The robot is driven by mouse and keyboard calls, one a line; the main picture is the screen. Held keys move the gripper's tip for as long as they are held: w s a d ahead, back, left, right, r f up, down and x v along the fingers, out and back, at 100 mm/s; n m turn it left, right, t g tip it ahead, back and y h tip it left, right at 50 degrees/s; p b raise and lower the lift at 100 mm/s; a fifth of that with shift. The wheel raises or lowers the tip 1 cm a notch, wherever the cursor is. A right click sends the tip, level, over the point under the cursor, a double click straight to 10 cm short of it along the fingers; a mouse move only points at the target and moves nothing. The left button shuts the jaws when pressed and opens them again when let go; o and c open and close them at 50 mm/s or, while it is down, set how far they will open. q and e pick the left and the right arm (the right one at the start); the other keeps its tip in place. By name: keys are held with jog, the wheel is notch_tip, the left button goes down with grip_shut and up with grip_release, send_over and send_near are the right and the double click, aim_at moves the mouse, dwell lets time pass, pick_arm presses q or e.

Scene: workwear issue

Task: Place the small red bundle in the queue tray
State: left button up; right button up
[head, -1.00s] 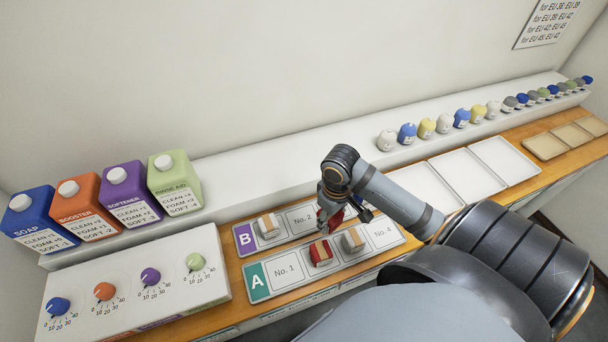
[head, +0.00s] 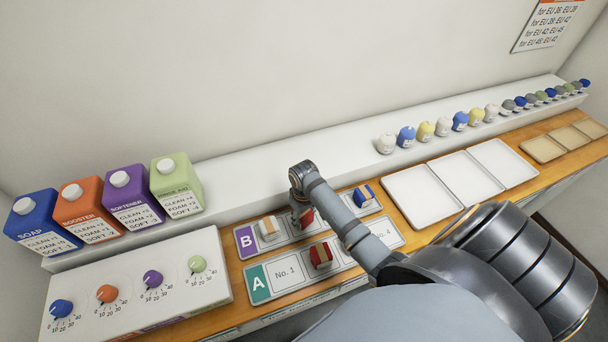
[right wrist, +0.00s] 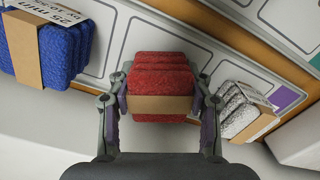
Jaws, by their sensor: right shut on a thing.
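A red bundle (right wrist: 163,75) with a tan band sits between the fingers of my right gripper (right wrist: 161,100), which is shut on it. In the head view this red bundle (head: 305,217) is at the purple-labelled row B tray (head: 290,236), just right of a whitish bundle (head: 268,229). I cannot tell whether it touches the tray. A second red bundle (head: 321,256) lies in the teal-labelled row A tray (head: 295,288), right of No. 1. My left gripper is not in view.
A blue bundle (head: 364,195) lies at the right end of row B. My right arm covers part of row A. Empty white trays (head: 422,192) are to the right. Bottles (head: 177,184) and a dial panel (head: 128,290) stand left. A white ledge (head: 260,185) runs behind.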

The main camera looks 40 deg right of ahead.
jog(key=o, duration=1.2)
jog(key=shift+f, duration=0.1)
jog(key=shift+c, duration=0.2)
notch_tip(320, 180, up, 9)
jog(key=shift+r+b, duration=0.15)
jog(key=shift+b, duration=0.45)
jog(key=shift+r+p, duration=0.45)
jog(key=shift+r, duration=1.1)
jog(key=shift+f, duration=0.1)
